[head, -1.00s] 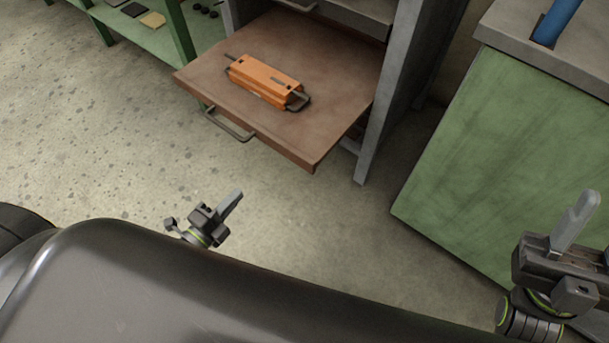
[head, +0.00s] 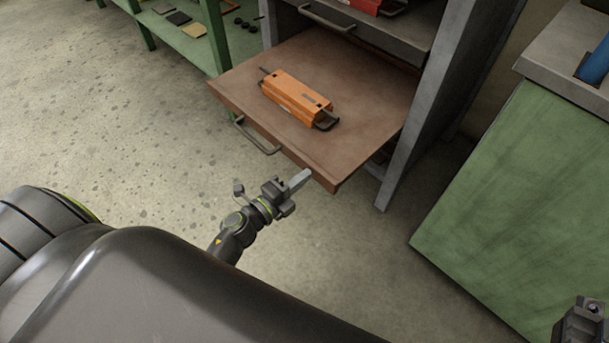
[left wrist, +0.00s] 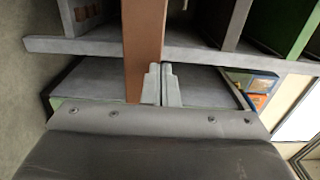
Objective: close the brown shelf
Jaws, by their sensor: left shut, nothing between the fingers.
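The brown shelf (head: 375,100) is pulled out of the grey cabinet, with a dark handle (head: 256,138) on its front edge. An orange case (head: 297,97) with dark handles lies on it. My left gripper (head: 300,180) is shut and empty, close by the shelf's front edge, to the right of the handle. In the left wrist view the shut fingers (left wrist: 162,84) are beside the brown shelf's edge (left wrist: 144,45). I cannot tell if they touch it. My right gripper (head: 582,322) is only partly in view at the lower right corner, its fingers not clear.
A grey shelf (head: 370,35) with a handle and a red item sits above the brown one. The grey cabinet's side post (head: 405,130) stands to the right. A green cabinet (head: 520,200) is farther right, and a green rack (head: 205,35) stands at the left. The floor at the left is clear.

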